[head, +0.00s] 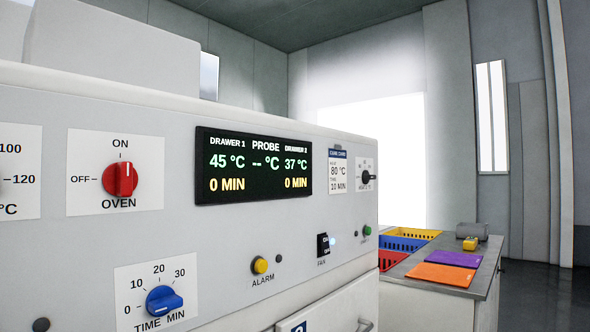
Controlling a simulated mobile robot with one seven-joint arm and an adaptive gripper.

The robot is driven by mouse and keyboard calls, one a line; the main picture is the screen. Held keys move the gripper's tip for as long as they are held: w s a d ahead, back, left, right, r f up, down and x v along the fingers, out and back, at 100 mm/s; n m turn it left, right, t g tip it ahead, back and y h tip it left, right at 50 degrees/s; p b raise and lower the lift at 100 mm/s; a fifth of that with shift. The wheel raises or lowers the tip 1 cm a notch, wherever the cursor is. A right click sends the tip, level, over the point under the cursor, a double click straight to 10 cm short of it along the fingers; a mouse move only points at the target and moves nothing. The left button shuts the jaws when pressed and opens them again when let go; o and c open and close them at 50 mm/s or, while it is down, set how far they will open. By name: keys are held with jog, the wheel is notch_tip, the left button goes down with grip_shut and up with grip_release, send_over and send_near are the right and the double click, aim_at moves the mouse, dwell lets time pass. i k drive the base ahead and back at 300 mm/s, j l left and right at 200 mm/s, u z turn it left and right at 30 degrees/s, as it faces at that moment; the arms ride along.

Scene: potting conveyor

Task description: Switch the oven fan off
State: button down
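The fan switch (323,246) is a small black rocker on the white front panel, with the label FAN below it. Small marks show on its face, but they are too small to tell which side is pressed. A small bluish-white light (333,241) glows right beside it. The red OVEN knob (120,180) is at the left of the panel, with its pointer up toward ON. My gripper is not in view, and nothing covers the fan switch.
A display (253,167) reads 45 °C and 37 °C. A yellow ALARM button (260,265), a blue TIME MIN knob (163,301) and a green button (367,230) share the panel. A drawer handle (366,325) projects below.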

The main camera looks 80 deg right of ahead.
aim_at(323, 240)
jog(key=z, duration=0.5)
jog(key=l+z, duration=0.1)
jog(key=z, duration=0.35)
jog(key=i+z, duration=0.1)
jog(key=z, duration=0.9)
jog(key=i+l, duration=0.05)
